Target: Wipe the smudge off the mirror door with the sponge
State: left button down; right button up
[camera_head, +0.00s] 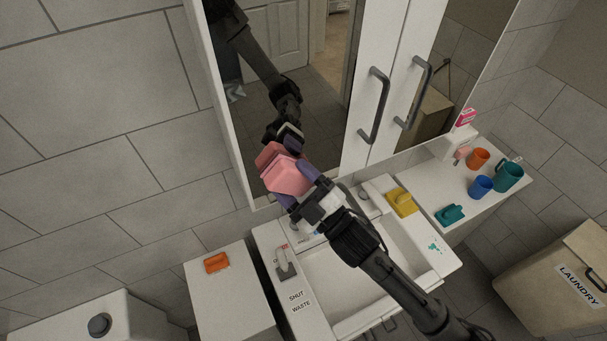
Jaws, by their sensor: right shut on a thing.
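My right gripper (303,189) is shut on a pink sponge (287,176) in the head view. It holds the sponge in front of the lower part of the left mirror door (255,120). The reflections of sponge and arm show in the glass just behind it. The sponge is at or very close to the glass; I cannot tell whether it touches. A pale streaky mark (236,92), apparently the smudge, is on the mirror's left side, above and left of the sponge. My left gripper is not in view.
Two grey handles (374,106) stick out from the white cabinet doors right of the mirror. A sink (335,282) lies below. Cups, including a blue cup (480,187), stand on the right shelf.

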dwell(0.3)
jog(key=shift+s+d+r+p, duration=0.1)
jog(key=shift+s+d+p, duration=0.25)
jog(key=shift+s, duration=0.35)
jog(key=shift+s+d+p, duration=0.3)
jog(key=shift+s, duration=0.4)
jog(key=shift+s+d+p, duration=0.2)
jog(key=shift+s+d, duration=0.1)
jog(key=shift+s, duration=0.35)
jog(key=shift+s+d+p, duration=0.15)
jog(key=shift+s+d, duration=0.15)
jog(key=shift+s, duration=0.35)
jog(key=shift+s, duration=0.15)
jog(key=shift+s+d+p, duration=0.2)
jog(key=shift+s+d, duration=0.1)
jog(key=shift+s, duration=0.35)
jog(key=shift+s+d+p, duration=0.2)
jog(key=shift+s+d, duration=0.1)
jog(key=shift+s, duration=0.3)
jog(key=shift+t, duration=0.3)
